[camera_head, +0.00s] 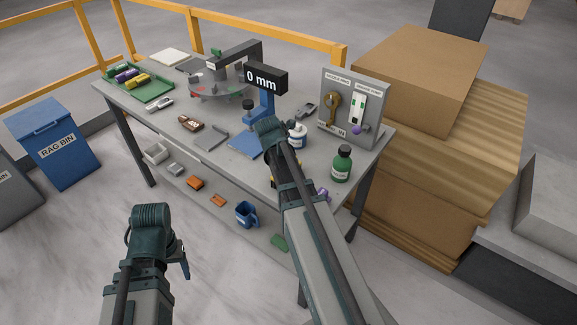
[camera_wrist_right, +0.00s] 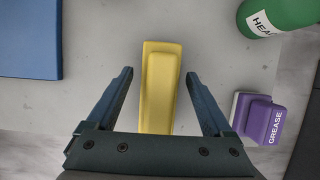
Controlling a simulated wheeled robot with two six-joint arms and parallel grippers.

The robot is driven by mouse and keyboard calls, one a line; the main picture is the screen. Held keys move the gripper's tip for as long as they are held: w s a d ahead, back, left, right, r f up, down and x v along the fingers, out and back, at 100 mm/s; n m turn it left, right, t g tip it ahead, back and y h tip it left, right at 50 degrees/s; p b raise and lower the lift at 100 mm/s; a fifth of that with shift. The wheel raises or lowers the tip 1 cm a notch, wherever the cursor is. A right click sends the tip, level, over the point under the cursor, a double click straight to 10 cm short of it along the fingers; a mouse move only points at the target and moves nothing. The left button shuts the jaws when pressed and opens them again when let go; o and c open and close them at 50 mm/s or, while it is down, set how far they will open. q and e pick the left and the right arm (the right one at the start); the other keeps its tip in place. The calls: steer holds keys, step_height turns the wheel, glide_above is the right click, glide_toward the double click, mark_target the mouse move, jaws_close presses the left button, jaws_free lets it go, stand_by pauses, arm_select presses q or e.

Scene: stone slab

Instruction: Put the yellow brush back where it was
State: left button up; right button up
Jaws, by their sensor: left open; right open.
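A yellow brush (camera_wrist_right: 160,85) lies on the grey table top in the right wrist view, its length running away from my gripper. My right gripper (camera_wrist_right: 159,73) is open, with one finger on each side of the brush and a gap to both. I cannot tell how far above the table the fingers are. My left gripper (camera_head: 184,263) is open and empty in front of the table. A green tray (camera_head: 155,97) at the table's far left holds several blocks, one of them yellow (camera_head: 137,81).

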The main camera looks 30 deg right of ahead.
steer(key=p+v, duration=1)
steer(key=v, duration=0.2)
steer(key=shift+p, duration=0.4)
steer(key=shift+a, duration=0.15)
steer(key=s+a+m+y, duration=0.1)
steer(key=s+a+m, duration=0.4)
steer(key=a, duration=0.4)
steer(key=s+a+f+m+g+y, duration=0.1)
steer(key=s+a+m, duration=0.4)
steer(key=a+m, duration=0.2)
steer(key=s+a+m+g+y, duration=0.1)
steer(key=s+a+m, duration=0.4)
steer(key=a, duration=0.6)
steer(key=shift+f+m, duration=0.3)
steer(key=shift+m, duration=0.6)
steer(key=shift+s, duration=0.1)
